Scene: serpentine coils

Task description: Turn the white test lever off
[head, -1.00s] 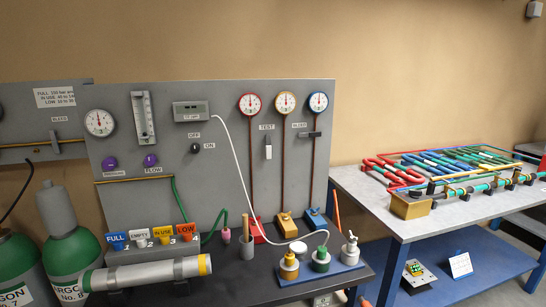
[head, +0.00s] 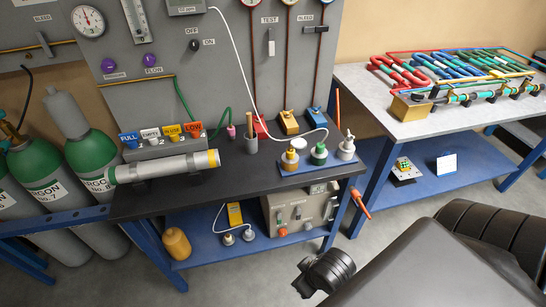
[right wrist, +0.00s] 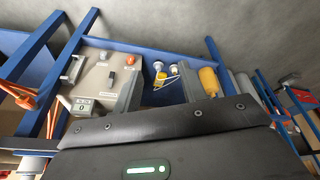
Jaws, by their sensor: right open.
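The white test lever (head: 271,47) is on the grey panel in the head view, under the TEST label. Its small white handle points down from its mount. Nothing touches it. My right gripper is far below and away from it; its dark housing (right wrist: 165,145) fills the lower part of the right wrist view. My left gripper is not in view.
A black knob (head: 194,45) with OFF and ON labels and a dark bleed lever (head: 315,29) flank the test lever. The black bench (head: 215,195) below holds a blue tray (head: 318,164) with several bottles. Green cylinders (head: 46,176) stand left. Open floor lies in front.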

